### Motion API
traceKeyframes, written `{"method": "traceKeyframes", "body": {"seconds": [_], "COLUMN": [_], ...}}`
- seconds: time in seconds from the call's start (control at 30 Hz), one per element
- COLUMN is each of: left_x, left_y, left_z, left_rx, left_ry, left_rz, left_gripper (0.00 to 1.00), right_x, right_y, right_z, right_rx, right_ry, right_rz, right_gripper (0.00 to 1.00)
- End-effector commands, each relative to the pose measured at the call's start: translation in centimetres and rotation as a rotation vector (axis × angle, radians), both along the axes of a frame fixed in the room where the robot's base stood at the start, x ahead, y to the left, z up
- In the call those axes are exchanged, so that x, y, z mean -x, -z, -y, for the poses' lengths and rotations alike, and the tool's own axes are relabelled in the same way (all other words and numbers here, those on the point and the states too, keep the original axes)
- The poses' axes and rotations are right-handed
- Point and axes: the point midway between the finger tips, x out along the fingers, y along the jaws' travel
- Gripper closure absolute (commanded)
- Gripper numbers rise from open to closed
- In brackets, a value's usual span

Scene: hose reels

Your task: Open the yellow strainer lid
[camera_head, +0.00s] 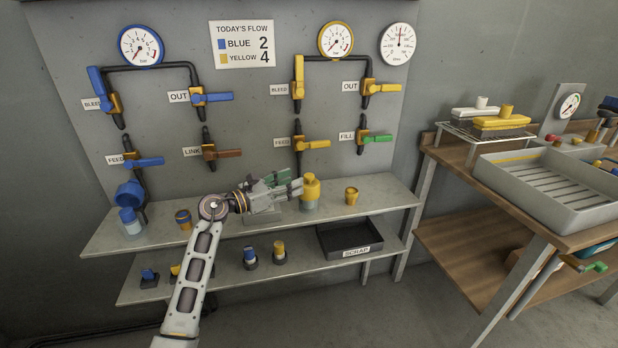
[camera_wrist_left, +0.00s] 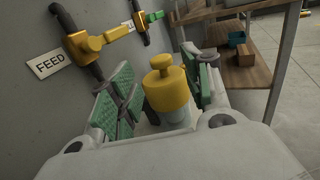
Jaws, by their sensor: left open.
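The yellow strainer lid (camera_head: 310,186) is a wide yellow cap with a small knob on top. It sits upright on a strainer on the upper grey shelf, below the yellow pipework. In the left wrist view the lid (camera_wrist_left: 166,90) is on a pale, glassy strainer body (camera_wrist_left: 178,118). My left gripper (camera_head: 289,183) is open and level, reaching in from the left beside the lid. Its green-padded fingers show on either side of the lid in the wrist view, with no clear contact. The right gripper is not in view.
A yellow cup (camera_head: 351,195) stands to the lid's right. The yellow FEED valve (camera_head: 305,143) is above. A blue-topped jar (camera_head: 130,222) stands on the shelf's left. A black scrap tray (camera_head: 350,238) is on the lower shelf. A wooden bench (camera_head: 455,170) stands to the right.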

Motion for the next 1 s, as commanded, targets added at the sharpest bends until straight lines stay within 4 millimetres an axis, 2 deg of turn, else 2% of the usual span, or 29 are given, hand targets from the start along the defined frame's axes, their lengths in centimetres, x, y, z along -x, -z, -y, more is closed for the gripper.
{"method": "traceKeyframes", "body": {"seconds": [0.6,1.0], "left_x": [-4.1,-4.7], "left_y": [0.0,0.0], "left_z": [4.8,5.5], "left_rx": [0.002,-0.001], "left_ry": [0.001,0.000], "left_rz": [0.001,-0.001], "left_gripper": [0.51,0.51], "right_x": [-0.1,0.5], "right_y": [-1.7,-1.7], "right_z": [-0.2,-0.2], "right_rx": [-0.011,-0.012], "right_ry": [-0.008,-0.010], "right_rz": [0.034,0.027], "right_gripper": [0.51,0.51]}}
